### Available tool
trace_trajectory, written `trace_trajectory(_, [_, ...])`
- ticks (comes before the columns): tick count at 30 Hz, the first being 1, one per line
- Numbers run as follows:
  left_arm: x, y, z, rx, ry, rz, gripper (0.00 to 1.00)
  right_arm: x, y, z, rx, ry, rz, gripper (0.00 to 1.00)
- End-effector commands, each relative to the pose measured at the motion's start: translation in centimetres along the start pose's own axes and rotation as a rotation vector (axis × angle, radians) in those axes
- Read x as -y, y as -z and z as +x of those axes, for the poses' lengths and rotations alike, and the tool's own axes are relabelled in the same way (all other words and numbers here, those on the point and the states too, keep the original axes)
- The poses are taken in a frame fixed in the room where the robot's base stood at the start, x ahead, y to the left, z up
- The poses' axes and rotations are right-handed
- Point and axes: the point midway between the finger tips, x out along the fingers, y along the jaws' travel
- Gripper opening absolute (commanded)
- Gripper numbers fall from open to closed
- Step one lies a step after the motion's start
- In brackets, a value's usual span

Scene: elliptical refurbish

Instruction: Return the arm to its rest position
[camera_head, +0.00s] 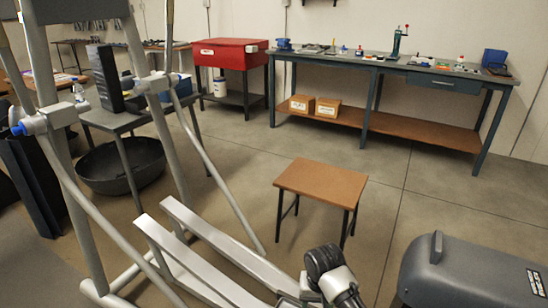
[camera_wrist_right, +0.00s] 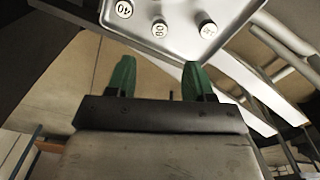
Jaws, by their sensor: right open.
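My right gripper (camera_wrist_right: 158,78) shows in the right wrist view. Its two green fingers stand apart with nothing between them. Just past the fingertips is a light grey panel (camera_wrist_right: 180,45) with three round white caps (camera_wrist_right: 159,29) marked with numbers. I cannot tell whether the fingertips touch the panel. In the head view, a black and silver link of my arm (camera_head: 330,272) shows at the bottom, but no gripper fingers are seen there. My left gripper is in neither view.
A grey tubular frame machine (camera_head: 205,240) fills the left and lower middle. A small brown-topped stool (camera_head: 322,182) stands ahead, with a dark grey case (camera_head: 475,275) at lower right. A workbench (camera_head: 400,68) and red cabinet (camera_head: 230,52) line the wall. Open floor lies between.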

Motion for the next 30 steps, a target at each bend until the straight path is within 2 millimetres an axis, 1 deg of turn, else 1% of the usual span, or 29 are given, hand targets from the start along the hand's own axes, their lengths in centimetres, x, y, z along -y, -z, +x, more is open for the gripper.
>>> trace_trajectory(2, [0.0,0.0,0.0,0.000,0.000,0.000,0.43,-0.2,-1.3,0.7,-0.005,0.011,-0.020,0.52])
trace_trajectory(4, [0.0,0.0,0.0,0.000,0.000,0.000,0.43,-0.6,-3.2,1.3,-0.019,0.028,-0.051,0.52])
trace_trajectory(5, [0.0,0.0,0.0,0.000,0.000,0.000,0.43,-0.8,-4.2,1.5,-0.028,0.037,-0.066,0.52])
trace_trajectory(8, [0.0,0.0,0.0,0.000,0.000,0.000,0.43,-2.0,-8.0,2.0,-0.068,0.065,-0.126,0.52])
trace_trajectory(9, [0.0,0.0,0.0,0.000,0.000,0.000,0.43,-2.6,-9.6,2.0,-0.088,0.073,-0.149,0.52])
trace_trajectory(12, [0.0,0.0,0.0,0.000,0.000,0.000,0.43,-4.2,-13.4,1.4,-0.137,0.083,-0.201,0.52])
trace_trajectory(15, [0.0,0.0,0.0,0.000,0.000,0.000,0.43,-5.7,-16.3,0.5,-0.179,0.081,-0.241,0.52])
trace_trajectory(18, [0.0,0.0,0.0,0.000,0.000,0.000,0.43,-6.9,-18.4,-0.5,-0.210,0.074,-0.269,0.52])
trace_trajectory(21, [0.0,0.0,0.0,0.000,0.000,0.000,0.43,-7.8,-20.1,-1.5,-0.235,0.066,-0.293,0.52])
trace_trajectory(30, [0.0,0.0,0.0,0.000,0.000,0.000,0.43,-10.3,-23.9,-4.5,-0.294,0.031,-0.350,0.52])
